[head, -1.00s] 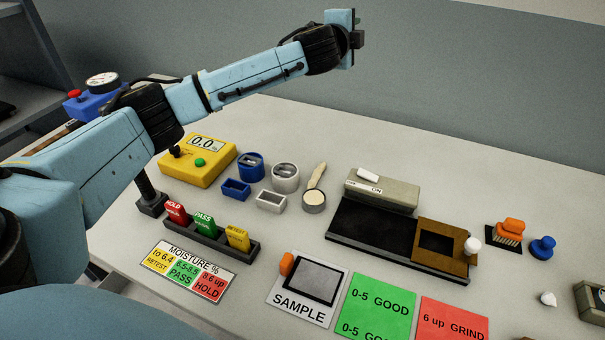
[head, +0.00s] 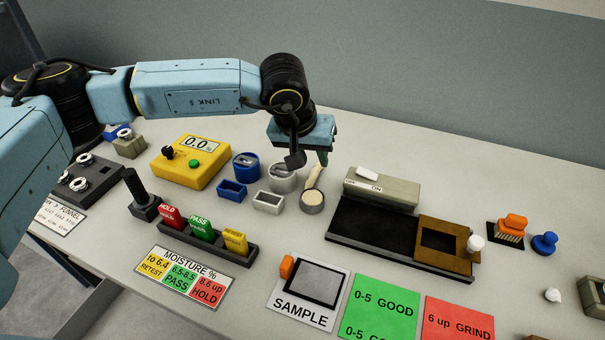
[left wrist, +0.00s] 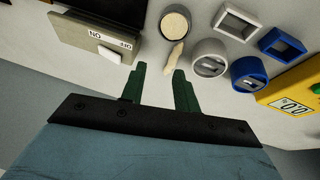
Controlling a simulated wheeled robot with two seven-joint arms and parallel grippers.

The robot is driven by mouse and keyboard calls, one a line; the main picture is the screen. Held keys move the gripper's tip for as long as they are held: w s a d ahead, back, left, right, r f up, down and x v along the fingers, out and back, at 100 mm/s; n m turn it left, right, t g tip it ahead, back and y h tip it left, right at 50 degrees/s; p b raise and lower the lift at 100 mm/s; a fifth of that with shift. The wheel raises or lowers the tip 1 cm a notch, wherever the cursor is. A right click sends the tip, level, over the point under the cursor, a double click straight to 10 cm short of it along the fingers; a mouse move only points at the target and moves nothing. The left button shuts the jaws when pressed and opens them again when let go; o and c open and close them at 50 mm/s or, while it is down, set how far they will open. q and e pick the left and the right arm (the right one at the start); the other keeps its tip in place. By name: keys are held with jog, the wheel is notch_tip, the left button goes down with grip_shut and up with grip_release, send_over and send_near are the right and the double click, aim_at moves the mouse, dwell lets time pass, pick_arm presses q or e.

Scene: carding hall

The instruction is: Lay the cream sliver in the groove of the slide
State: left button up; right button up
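A cream tapered piece (head: 314,177), which looks like the sliver, leans at a round grey tin (head: 312,201) with a cream top. In the left wrist view the cream piece (left wrist: 175,54) lies just beyond the fingertips. My left gripper (head: 308,162) points down above and behind it, partly covering its far end. In the left wrist view the gripper (left wrist: 158,72) is open, with nothing between its fingers. A long black bed (head: 375,228) with a brown frame (head: 457,240) lies to the right; it may be the slide. I cannot make out a groove. My right gripper is not in view.
A white cup (head: 283,178) and a blue cup (head: 246,166) stand close left of my left gripper. A grey switch box (head: 382,193) stands behind the black bed. A yellow meter (head: 190,162) is farther left. The SAMPLE card (head: 287,306) and coloured cards lie in front.

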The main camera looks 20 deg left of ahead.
pick_arm(q)
jog(key=a+y, duration=0.1)
jog(key=a, duration=0.1)
jog(key=m, duration=0.1)
send_over(309, 182)
jog(key=s, duration=0.3)
notch_tip(309, 182, down, 8)
jog(key=shift+w+d+r, duration=0.1)
jog(key=shift+d+r, duration=0.05)
jog(key=shift+r, duration=0.05)
jog(key=shift+b+x, duration=0.35)
jog(key=shift+x, duration=2.3)
jog(key=shift+w+a, duration=0.15)
jog(key=shift+a, duration=0.1)
jog(key=shift+c, duration=0.4)
grip_shut()
jog(key=shift+r, duration=0.1)
